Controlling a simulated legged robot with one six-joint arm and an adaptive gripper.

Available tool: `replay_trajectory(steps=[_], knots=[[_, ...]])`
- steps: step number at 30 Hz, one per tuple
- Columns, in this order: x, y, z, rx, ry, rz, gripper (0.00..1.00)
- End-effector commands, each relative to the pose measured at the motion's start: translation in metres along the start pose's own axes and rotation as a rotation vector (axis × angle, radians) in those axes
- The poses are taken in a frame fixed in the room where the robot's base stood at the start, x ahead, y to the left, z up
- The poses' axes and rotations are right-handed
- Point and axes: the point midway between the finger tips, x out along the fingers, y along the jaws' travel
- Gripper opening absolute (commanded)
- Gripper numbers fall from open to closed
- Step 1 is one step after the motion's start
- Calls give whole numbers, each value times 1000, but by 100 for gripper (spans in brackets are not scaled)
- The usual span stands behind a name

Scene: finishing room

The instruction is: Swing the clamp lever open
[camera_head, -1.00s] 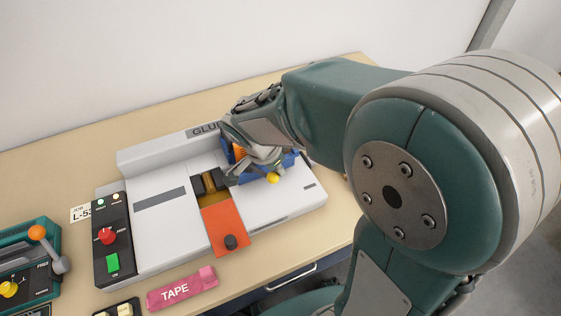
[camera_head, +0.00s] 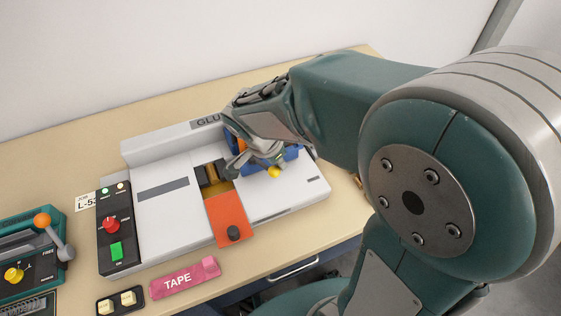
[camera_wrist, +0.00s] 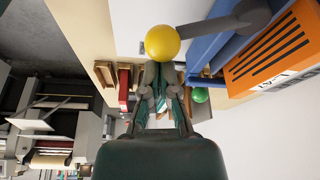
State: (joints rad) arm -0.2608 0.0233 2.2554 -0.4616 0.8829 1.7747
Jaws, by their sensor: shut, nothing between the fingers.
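The clamp lever has a yellow ball knob (camera_head: 274,172) and stands at the right part of the white glue machine (camera_head: 163,205). In the wrist view the yellow knob (camera_wrist: 162,42) sits on a grey lever arm (camera_wrist: 205,33) that runs right to a grey pivot by the blue clamp (camera_wrist: 215,30). My gripper (camera_wrist: 160,75) is shut and empty, its fingertips close to the knob; I cannot tell if they touch it. In the head view my wrist hides most of the blue clamp (camera_head: 292,154) and the lever arm.
An orange block with a white label (camera_wrist: 275,55) lies by the blue clamp. An orange plate with a black knob (camera_head: 225,212) is on the machine's front. A dark control panel (camera_head: 116,243) is at its left. A pink TAPE block (camera_head: 185,279) lies in front. A teal device (camera_head: 30,255) is far left.

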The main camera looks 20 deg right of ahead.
Motion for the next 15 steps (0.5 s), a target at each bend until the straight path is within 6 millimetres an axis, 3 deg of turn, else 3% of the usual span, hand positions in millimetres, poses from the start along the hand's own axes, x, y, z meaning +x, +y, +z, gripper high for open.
replay_trajectory(steps=[15], knots=[[-98, -2, 1, -1, 0, -4, 0]])
